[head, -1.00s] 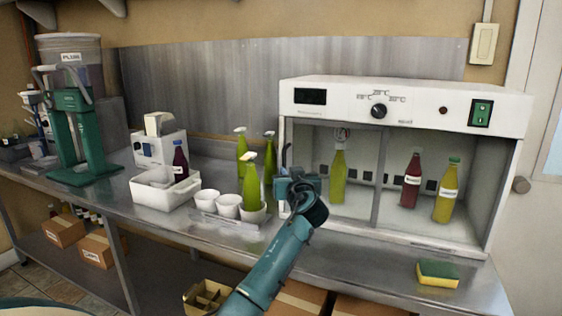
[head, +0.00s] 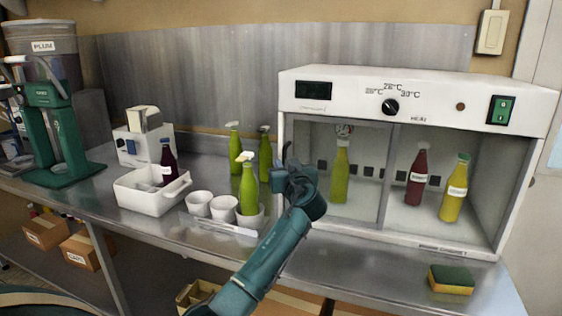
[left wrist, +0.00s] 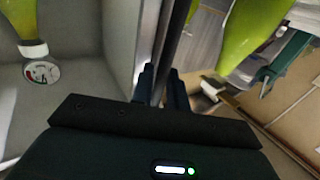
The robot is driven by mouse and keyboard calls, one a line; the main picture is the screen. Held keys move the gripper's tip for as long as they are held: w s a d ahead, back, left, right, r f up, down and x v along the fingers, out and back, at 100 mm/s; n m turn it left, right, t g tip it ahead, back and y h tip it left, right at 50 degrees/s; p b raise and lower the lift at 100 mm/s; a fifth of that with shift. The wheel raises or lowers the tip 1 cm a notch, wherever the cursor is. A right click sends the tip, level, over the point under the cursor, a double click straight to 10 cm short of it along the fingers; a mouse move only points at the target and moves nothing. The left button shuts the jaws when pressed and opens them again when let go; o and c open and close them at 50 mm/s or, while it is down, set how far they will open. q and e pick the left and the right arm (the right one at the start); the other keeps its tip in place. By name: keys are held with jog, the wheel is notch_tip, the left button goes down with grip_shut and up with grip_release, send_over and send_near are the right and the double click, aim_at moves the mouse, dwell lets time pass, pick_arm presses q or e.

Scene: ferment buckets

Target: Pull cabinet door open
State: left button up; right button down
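The white cabinet (head: 440,95) stands on the bench with its control panel on top. A grey-framed door pane (head: 362,212) covers its left half, with a green bottle (head: 341,172) and a round dial (head: 344,130) behind it. My left gripper (head: 290,172) is at the left edge of the cabinet front. In the left wrist view its fingers (left wrist: 163,88) are close together, on either side of a narrow dark upright bar (left wrist: 178,40), which seems to be the door's handle. The contact is partly hidden. My right gripper is out of view.
Left of my gripper are green spray bottles (head: 248,187), white cups (head: 223,208) and a white tub (head: 136,202). A red bottle (head: 418,178) and a yellow bottle (head: 455,190) stand in the cabinet's right half. A sponge (head: 451,279) lies on the bench before it.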

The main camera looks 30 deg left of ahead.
pick_arm(q)
jog(key=shift+w+a, duration=0.15)
jog(key=shift+c, duration=0.4)
grip_shut()
